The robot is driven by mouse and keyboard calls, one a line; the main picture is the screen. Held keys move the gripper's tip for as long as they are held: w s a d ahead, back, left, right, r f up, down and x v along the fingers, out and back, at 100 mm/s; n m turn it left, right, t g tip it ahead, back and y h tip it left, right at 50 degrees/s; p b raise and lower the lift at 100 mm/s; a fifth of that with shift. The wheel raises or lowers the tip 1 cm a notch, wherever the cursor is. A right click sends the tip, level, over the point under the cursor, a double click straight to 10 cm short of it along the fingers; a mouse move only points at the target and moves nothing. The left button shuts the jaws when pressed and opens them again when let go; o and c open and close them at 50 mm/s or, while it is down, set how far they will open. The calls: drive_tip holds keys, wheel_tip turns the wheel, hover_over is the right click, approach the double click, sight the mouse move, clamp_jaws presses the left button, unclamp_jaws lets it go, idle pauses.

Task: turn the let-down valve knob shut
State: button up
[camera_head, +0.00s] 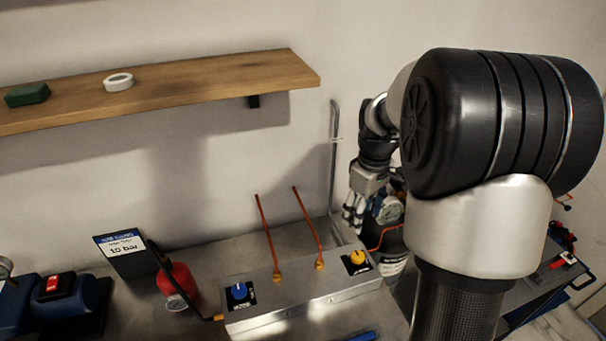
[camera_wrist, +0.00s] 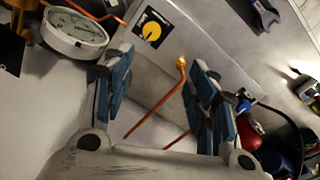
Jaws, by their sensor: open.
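A low metal box (camera_head: 310,301) on the bench carries two knobs. The blue knob (camera_head: 238,291) is at its left end and the yellow knob (camera_head: 357,257) at its right end. The yellow knob also shows in the wrist view (camera_wrist: 152,29), on a black label. The labels are too small to read, so I cannot tell which is the let-down valve. My gripper (camera_head: 353,218) points down above and behind the box's right end. In the wrist view my gripper (camera_wrist: 160,62) is open and empty, with the yellow knob beyond its fingertips, apart from them.
A round gauge (camera_wrist: 75,30) is close to my left-hand finger in the wrist view. Copper pipes (camera_head: 266,235) rise from the box. A wooden shelf (camera_head: 190,85) is above.

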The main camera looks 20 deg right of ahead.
sight(359, 255)
drive_tip(key=shift+n, duration=0.3)
drive_tip(key=f+b, duration=0.1)
drive_tip(key=f, duration=0.5)
drive_tip(key=d+f+b, duration=0.1)
drive_tip(key=f, duration=0.5)
drive_tip(key=w+d+f+b, duration=0.1)
drive_tip(key=f, duration=0.6)
drive_tip(key=shift+d, duration=0.15)
drive_tip(key=shift+c, duration=0.6)
drive_tip(key=c, duration=0.9)
